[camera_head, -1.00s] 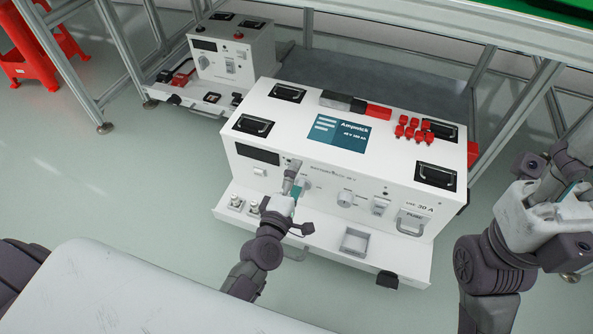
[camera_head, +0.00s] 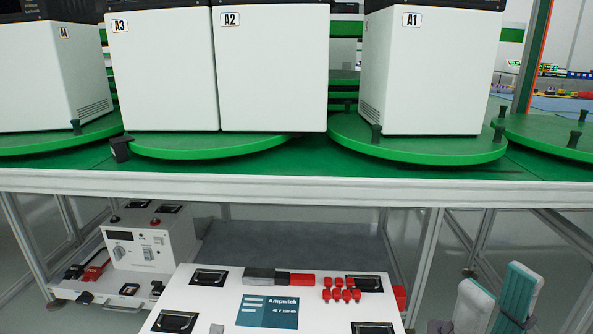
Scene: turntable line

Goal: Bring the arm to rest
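My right gripper (camera_head: 500,301) shows at the bottom right corner, its fingers pointing up with a gap between them. It looks open and nothing shows between the fingers. It is to the right of the white Ampwick power unit (camera_head: 225,286) and apart from it. My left gripper is not in view. The front panel of the power unit, which is cut off by the lower edge, is hidden.
Above, a green table (camera_head: 320,170) carries round green turntables (camera_head: 420,150) with white cabinets (camera_head: 270,75) labelled A1 to A4. A smaller white unit (camera_head: 150,250) stands at the lower left. Metal frame legs (camera_head: 430,250) stand near my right gripper.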

